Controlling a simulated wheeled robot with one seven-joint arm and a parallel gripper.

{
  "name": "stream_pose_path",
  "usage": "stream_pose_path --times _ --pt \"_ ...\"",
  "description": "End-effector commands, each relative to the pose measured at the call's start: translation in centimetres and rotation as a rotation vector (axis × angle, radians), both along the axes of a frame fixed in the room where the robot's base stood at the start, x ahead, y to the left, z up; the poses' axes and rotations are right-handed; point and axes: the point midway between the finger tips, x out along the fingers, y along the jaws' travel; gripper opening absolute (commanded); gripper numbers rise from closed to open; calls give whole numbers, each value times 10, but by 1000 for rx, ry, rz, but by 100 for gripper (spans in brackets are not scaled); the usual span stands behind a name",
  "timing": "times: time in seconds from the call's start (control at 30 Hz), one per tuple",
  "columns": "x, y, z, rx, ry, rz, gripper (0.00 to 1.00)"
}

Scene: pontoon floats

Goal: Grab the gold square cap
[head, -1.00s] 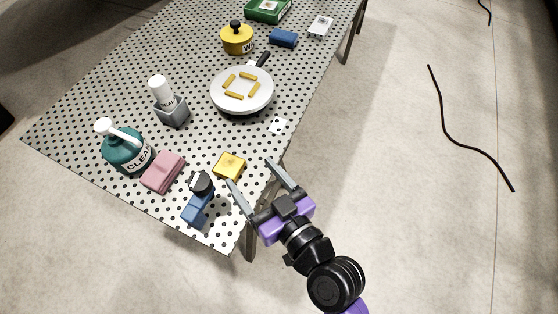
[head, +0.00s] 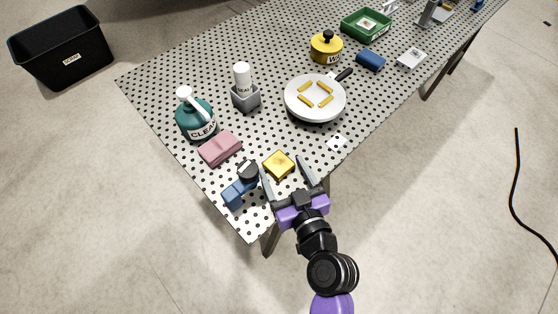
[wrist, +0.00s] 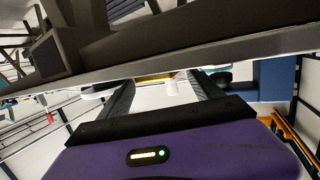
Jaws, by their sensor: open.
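The gold square cap (head: 278,165) lies on the perforated table (head: 215,175) near its front corner. My gripper (head: 283,172) is open, its two fingers pointing toward the cap at the table's edge. In the head view the cap appears between the fingertips, with no clear contact. In the wrist view a thin strip of gold (wrist: 155,78) shows beyond the fingers, below the dark table edge; most of the cap is hidden there.
A pink block (head: 220,149), a teal cleaner bottle (head: 194,122) and a white pan (head: 315,100) stand farther back. A black bin (head: 62,50) is at upper left.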

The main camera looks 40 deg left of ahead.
Motion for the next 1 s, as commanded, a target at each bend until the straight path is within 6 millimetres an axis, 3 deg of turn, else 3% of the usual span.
stream_pose_path --times 0.33,0.7,1.0 --pt "4 7 -2 0 0 -1 75" --pt "4 7 -2 -1 0 -1 5" --pt "4 7 -1 1 -1 -1 5"
